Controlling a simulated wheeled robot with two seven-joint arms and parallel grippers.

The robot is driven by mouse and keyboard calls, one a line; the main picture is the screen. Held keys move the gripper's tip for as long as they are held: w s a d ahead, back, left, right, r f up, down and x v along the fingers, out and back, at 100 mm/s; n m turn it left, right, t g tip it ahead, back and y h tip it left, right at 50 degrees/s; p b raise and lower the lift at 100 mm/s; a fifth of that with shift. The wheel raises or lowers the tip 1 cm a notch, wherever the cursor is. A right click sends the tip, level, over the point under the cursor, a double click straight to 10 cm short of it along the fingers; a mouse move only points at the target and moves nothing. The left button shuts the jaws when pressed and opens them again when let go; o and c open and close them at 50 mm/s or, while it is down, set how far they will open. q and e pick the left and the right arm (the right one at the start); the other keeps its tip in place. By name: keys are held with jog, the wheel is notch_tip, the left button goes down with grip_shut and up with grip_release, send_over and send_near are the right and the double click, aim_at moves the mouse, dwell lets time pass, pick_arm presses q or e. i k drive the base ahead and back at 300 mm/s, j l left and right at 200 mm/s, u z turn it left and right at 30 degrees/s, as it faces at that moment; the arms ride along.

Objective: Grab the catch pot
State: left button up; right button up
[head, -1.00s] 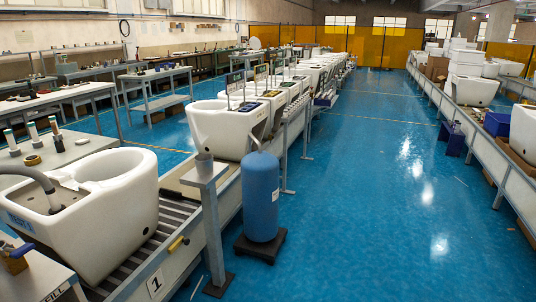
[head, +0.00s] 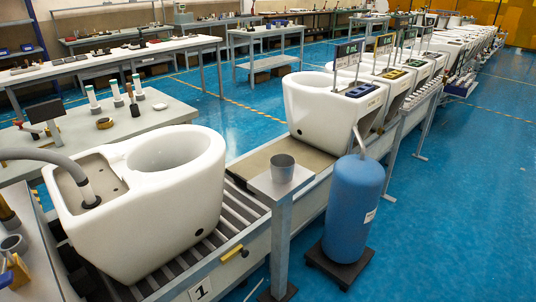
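A small grey cup-shaped pot (head: 282,168), which looks like the catch pot, stands upright on the small square top of a grey post stand (head: 262,186). The stand is beside the conveyor, near the middle of the head view. A second grey cup-like vessel (head: 13,244) is partly visible at the left edge, on a bench. Neither of my grippers is in view, and nothing touches the pot on the stand.
A white toilet (head: 70,215) sits on the roller conveyor (head: 190,262) left of the stand. A blue tank (head: 353,205) stands on a dark base right of it. More toilets (head: 312,103) line the conveyor behind. Blue floor at right is clear.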

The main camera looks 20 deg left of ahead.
aim_at(283, 165)
jog(key=i+j+z, duration=0.1)
jog(key=i+j, duration=0.6)
jog(key=i, duration=0.15)
